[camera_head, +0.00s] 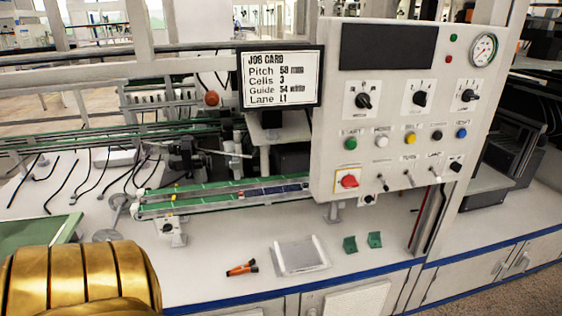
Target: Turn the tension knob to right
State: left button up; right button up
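The white control panel (385,140) stands at the upper right, facing me. Its upper row holds three black rotary knobs: a left knob (364,100), a middle knob (421,98) and a right knob (468,96). Each has a small scale plate, but the lettering is too small to read surely, so I cannot tell which is the tension knob. A smaller black knob (456,166) sits at the panel's lower right. Nothing touches the knobs. Neither of my grippers shows in this view.
The panel also carries a pressure gauge (483,50), several coloured buttons and a red switch (348,181). A job card (280,78) stands left of it. A green conveyor (215,194) runs below. A clear tray (300,256), orange tool (242,268) and green brackets (362,243) lie on the bench.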

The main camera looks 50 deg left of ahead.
aim_at(369, 198)
jog(key=u, duration=1.65)
jog(key=i+l, duration=0.15)
jog(key=l, duration=0.25)
jog(key=i+l, duration=0.1)
jog(key=l, duration=0.3)
jog(key=i+l, duration=0.15)
jog(key=l, duration=0.2)
jog(key=i+l, duration=0.15)
jog(key=l, duration=0.25)
jog(key=i+l, duration=0.1)
jog(key=l, duration=0.3)
jog(key=i+l, duration=0.15)
jog(key=l, duration=0.25)
jog(key=u, duration=0.05)
